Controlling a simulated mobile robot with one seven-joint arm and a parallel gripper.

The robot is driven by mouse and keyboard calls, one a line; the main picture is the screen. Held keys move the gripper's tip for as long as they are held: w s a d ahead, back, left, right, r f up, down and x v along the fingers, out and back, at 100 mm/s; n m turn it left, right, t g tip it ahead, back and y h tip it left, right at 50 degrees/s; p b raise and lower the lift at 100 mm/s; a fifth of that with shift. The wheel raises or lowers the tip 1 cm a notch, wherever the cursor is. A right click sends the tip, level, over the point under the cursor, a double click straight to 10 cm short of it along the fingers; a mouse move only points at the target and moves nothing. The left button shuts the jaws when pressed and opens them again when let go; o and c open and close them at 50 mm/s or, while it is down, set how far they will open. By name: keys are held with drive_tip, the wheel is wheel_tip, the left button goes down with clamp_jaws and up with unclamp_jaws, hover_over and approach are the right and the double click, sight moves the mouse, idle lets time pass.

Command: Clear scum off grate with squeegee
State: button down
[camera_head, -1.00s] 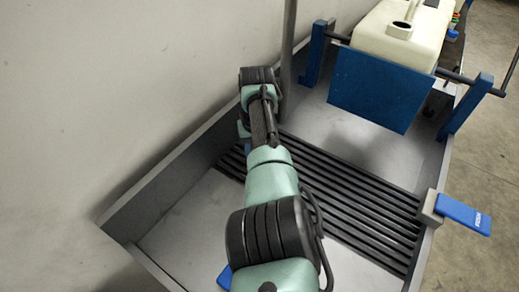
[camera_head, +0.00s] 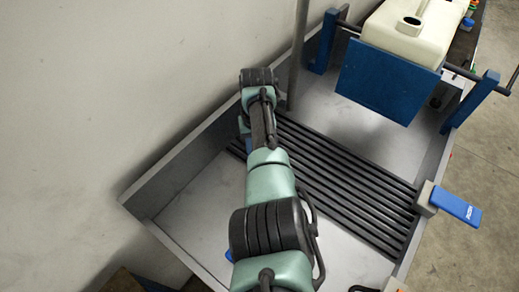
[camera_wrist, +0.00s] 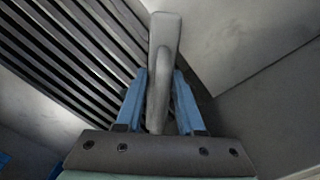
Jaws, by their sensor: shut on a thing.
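My gripper (camera_wrist: 158,80) shows in the wrist view, its two blue fingers shut on a plain grey piece (camera_wrist: 164,45), apparently the squeegee. The grey piece stands out past the fingertips, over the end of the grate's bars in the picture. The grate (camera_head: 345,180) is a row of dark parallel bars across the metal trough; it also shows at the upper left of the wrist view (camera_wrist: 70,50). In the head view my arm hides most of the gripper and the held piece, at the grate's left end. I cannot make out scum on the bars.
The metal trough (camera_head: 190,205) has raised walls, with a pale wall on its left. A post (camera_head: 298,55) stands by the grate's far left corner. A blue stand (camera_head: 388,80) bears a cream tank (camera_head: 415,30) beyond. A blue piece (camera_head: 458,204) juts from the right rim.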

drive_tip(key=shift+w+d+f+b, duration=0.1)
drive_tip(key=shift+w+f+b, duration=0.3)
drive_tip(key=shift+b, duration=0.75)
drive_tip(key=w+d+b, duration=0.1)
drive_tip(key=w+b, duration=0.1)
drive_tip(key=b, duration=0.4)
drive_tip(key=shift+d, duration=0.25)
drive_tip(key=shift+w+d+b, duration=0.1)
drive_tip(key=shift+w+b, duration=0.05)
drive_tip(key=shift+b, duration=0.5)
drive_tip(key=shift+r, duration=0.1)
drive_tip(key=shift+w+d+r, duration=0.1)
drive_tip(key=shift+r, duration=0.15)
wheel_tip(320, 180, up, 6)
drive_tip(key=p, duration=0.5)
drive_tip(key=shift+w+r, duration=0.1)
wheel_tip(320, 180, up, 3)
drive_tip(key=p, duration=0.3)
